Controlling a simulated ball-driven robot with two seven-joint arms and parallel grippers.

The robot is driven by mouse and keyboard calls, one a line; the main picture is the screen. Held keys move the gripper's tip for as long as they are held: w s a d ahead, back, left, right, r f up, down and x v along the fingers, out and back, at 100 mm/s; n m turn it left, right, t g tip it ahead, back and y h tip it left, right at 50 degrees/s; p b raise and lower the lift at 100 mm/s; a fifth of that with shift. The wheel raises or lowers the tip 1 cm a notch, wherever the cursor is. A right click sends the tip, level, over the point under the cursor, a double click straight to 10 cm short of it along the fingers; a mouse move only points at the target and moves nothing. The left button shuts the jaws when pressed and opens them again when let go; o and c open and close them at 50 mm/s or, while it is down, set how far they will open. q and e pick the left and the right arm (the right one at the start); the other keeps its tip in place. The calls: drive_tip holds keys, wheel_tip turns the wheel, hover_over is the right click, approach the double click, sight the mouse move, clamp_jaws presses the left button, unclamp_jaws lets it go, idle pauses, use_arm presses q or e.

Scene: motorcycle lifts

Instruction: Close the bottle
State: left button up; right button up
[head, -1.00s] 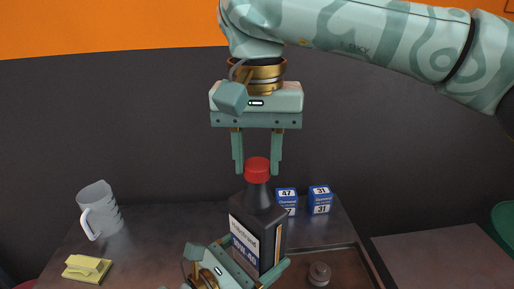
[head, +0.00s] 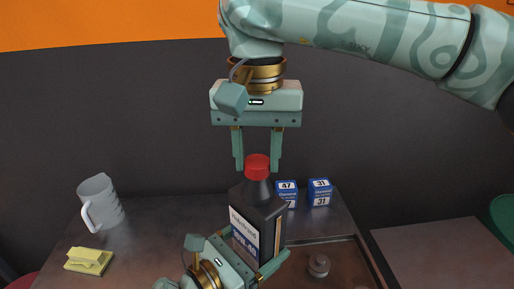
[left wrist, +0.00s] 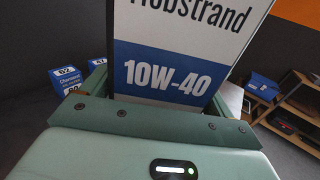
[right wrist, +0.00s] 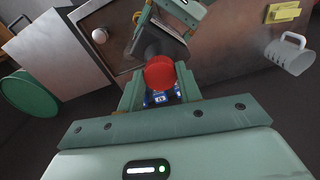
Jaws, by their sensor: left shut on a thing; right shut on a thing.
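The dark bottle (head: 264,212) with a white and blue label stands upright above the metal table. My left gripper (head: 257,246) is shut around its lower body; the left wrist view shows the label (left wrist: 180,75) close up between the fingers. The red cap (head: 257,166) sits at the top of the bottle's neck, in line with it. My right gripper (head: 258,166) points straight down from above and is shut on the cap, which also shows between its fingers in the right wrist view (right wrist: 160,73). I cannot tell how tightly the cap is seated.
Two blue boxes (head: 319,193) stand behind the bottle to the right. A grey mug (head: 100,203) and a yellow object (head: 89,261) are on the left of the table. A small round grey part (head: 319,265) lies in a brown tray (head: 345,252) at the right.

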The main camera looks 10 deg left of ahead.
drive_tip(key=m, duration=1.3)
drive_tip(key=shift+w+a, duration=0.1)
drive_tip(key=shift+a, duration=0.1)
drive_tip(key=o, duration=1)
drive_tip(key=shift+c, duration=0.2)
drive_tip(key=shift+r, duration=2.2)
drive_tip(key=shift+c, duration=0.5)
